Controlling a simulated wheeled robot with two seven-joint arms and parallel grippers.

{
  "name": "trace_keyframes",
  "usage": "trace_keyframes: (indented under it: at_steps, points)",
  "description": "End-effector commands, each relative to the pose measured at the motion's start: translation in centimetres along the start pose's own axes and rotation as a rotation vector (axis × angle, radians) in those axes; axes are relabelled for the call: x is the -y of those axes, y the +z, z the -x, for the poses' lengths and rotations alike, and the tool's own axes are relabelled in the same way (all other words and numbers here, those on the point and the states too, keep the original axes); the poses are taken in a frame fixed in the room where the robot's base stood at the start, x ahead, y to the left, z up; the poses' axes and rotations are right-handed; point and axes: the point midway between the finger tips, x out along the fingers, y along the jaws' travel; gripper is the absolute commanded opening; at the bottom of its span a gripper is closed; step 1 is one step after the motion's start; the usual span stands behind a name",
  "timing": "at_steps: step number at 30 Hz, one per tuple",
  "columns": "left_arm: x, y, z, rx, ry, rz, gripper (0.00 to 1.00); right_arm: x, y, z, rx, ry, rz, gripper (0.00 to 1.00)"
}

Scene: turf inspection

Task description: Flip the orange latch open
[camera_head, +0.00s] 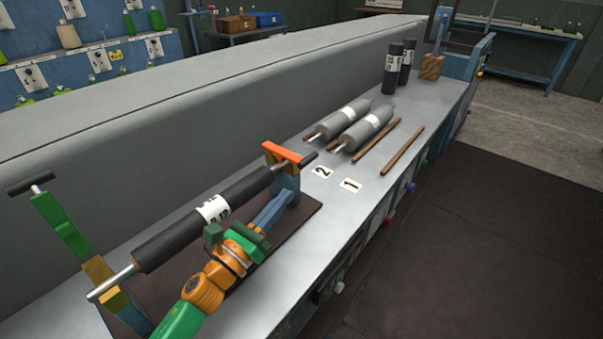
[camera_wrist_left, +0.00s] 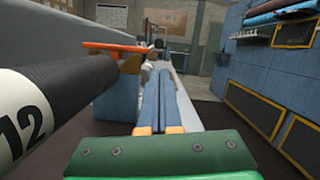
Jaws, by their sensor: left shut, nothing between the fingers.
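The orange latch (camera_head: 284,152) lies nearly flat across the top of the blue post (camera_head: 289,182) at the far end of the black roller (camera_head: 175,233). A dark handle (camera_head: 308,159) is at its right end. In the left wrist view the latch (camera_wrist_left: 112,47) sits above and left of the fingers. My left gripper (camera_head: 284,197) is shut and empty, its blue fingers pointing at the post side, below the latch. I cannot tell whether the fingertips touch the post. The fingers also show in the left wrist view (camera_wrist_left: 165,80). My right gripper is out of view.
A raised green lever (camera_head: 60,218) stands at the roller's near end. Two grey rollers (camera_head: 366,130), wooden rods (camera_head: 403,150) and upright black rollers (camera_head: 391,68) stand farther along the bench (camera_head: 335,213). A long grey cover (camera_head: 200,120) borders its left side.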

Motion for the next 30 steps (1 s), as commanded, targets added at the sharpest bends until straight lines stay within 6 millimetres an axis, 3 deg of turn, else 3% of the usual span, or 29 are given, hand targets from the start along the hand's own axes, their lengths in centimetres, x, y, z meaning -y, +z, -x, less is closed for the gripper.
trace_keyframes:
  at_steps: [6, 12, 25, 30]
  points:
    - [0.0, 0.0, -4.5, 0.003, 0.0, -0.001, 0.0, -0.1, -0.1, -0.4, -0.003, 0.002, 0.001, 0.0]
    - [-0.1, -0.1, -6.8, 0.0, 0.001, 0.0, 0.0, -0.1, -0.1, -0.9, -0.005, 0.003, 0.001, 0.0]
    - [-0.1, 0.0, -7.2, -0.001, 0.002, 0.001, 0.0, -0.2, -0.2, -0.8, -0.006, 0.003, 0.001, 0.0]
    - [-0.8, 0.9, -6.8, -0.001, 0.009, 0.024, 0.0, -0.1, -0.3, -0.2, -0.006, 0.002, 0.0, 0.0]
